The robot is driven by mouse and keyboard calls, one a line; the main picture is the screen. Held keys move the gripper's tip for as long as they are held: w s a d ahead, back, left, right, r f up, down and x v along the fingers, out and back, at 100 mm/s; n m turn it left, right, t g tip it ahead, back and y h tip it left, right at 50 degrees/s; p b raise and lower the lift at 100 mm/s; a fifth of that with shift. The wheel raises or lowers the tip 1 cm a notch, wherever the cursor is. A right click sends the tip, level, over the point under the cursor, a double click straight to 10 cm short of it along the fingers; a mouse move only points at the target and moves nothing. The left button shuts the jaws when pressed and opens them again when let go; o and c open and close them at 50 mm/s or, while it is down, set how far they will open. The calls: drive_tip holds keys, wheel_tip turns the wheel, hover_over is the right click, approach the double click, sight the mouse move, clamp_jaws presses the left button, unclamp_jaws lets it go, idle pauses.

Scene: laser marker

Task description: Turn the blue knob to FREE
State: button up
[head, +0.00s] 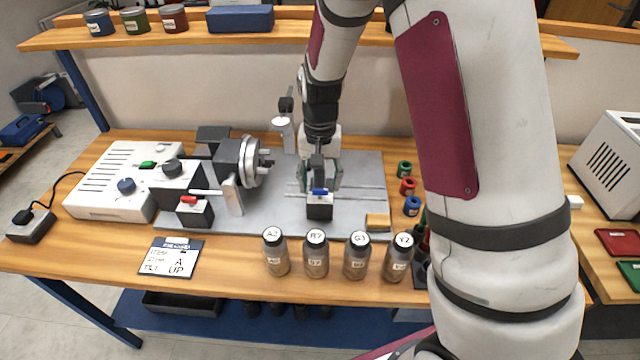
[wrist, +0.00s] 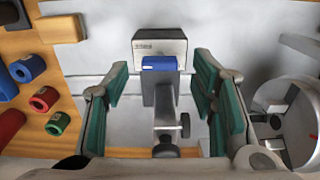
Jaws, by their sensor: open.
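A blue knob (head: 319,191) sits on a small dark block with a pale front (head: 320,211) on the grey base plate. In the wrist view, the blue knob (wrist: 160,63) is a bar lying crosswise on the block's grey face, beside a small label too small to read. My gripper (head: 319,176) points down just behind the knob, its green-padded fingers spread to either side. In the wrist view, my gripper (wrist: 161,84) is open and empty, with the knob ahead between the fingertip lines, apart from both pads.
A red-handled switch block (head: 194,211) and round chuck (head: 247,162) stand left. Several jars (head: 316,254) line the front. Coloured rings (head: 407,187) and a wooden block (head: 377,221) lie right. Another blue knob (head: 126,186) is on the white box (head: 112,203).

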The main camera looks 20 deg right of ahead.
wheel_tip(320, 180, up, 10)
drive_tip(key=shift+r, duration=0.15)
idle(0.4)
wheel_tip(320, 180, up, 7)
drive_tip(key=p, duration=0.4)
hover_over(320, 189)
idle(0.6)
drive_tip(key=s+r+n+t, duration=0.2)
drive_tip(key=s+r+t, duration=0.1)
drive_tip(key=s+r, duration=0.95)
drive_tip(key=s+f+n+t, duration=0.1)
drive_tip(key=s+n+t, duration=0.1)
drive_tip(key=s, duration=1.2)
drive_tip(key=shift+s+d+f+n, duration=0.3)
drive_tip(key=shift+s+d+f, duration=0.05)
drive_tip(key=shift+d, duration=0.05)
